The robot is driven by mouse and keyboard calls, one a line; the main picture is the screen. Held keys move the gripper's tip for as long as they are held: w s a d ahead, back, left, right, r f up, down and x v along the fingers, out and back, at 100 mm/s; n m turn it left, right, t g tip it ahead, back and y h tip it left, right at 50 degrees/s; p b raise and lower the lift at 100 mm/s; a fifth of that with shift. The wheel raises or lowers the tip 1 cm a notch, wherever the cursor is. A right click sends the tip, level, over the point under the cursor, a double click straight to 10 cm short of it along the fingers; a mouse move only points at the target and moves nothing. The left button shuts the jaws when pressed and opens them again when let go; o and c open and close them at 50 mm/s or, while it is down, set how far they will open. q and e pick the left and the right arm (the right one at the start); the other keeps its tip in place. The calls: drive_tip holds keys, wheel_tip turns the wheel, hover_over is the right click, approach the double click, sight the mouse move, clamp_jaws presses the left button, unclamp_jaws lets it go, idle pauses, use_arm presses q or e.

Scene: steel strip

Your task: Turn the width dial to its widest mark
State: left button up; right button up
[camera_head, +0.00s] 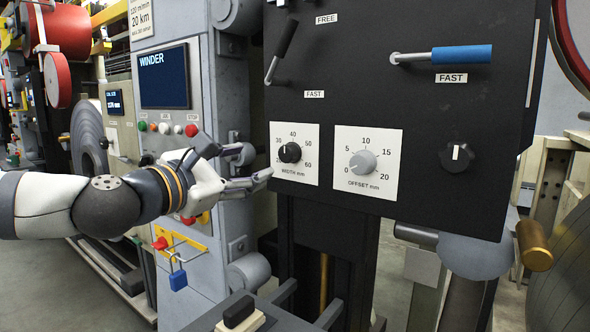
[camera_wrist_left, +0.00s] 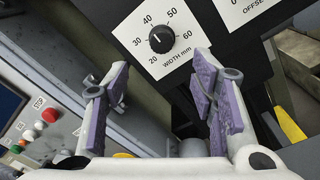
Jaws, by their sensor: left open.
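The width dial (camera_head: 290,152) is a black round knob on a white plate marked "WIDTH mm", on the black panel. It also shows in the left wrist view (camera_wrist_left: 159,40), with a scale from 20 to 60. There its white pointer line points up and left, between 30 and 40. My left gripper (camera_head: 253,164) is just left of and slightly below the dial, apart from it. In the left wrist view its purple-padded fingers (camera_wrist_left: 162,85) are spread with nothing between them, and the dial lies beyond their tips. My right gripper is not in view.
The offset dial (camera_head: 362,161) sits right of the width dial, with a black selector knob (camera_head: 457,155) beyond. A blue-handled lever (camera_head: 460,55) and a black lever (camera_head: 282,48) stick out above. A grey cabinet with a winder screen (camera_head: 164,76) stands behind my left arm.

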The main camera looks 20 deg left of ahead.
sight(285, 155)
use_arm(q)
drive_tip(key=b+x, duration=0.1)
drive_tip(key=x, duration=0.9)
drive_tip(key=shift+w+f, duration=0.2)
drive_tip(key=shift+w, duration=0.05)
drive_tip(key=shift+w+d+r, duration=0.1)
drive_tip(key=shift+w+d, duration=0.1)
drive_tip(key=shift+w, duration=0.15)
drive_tip(key=c, duration=1.1)
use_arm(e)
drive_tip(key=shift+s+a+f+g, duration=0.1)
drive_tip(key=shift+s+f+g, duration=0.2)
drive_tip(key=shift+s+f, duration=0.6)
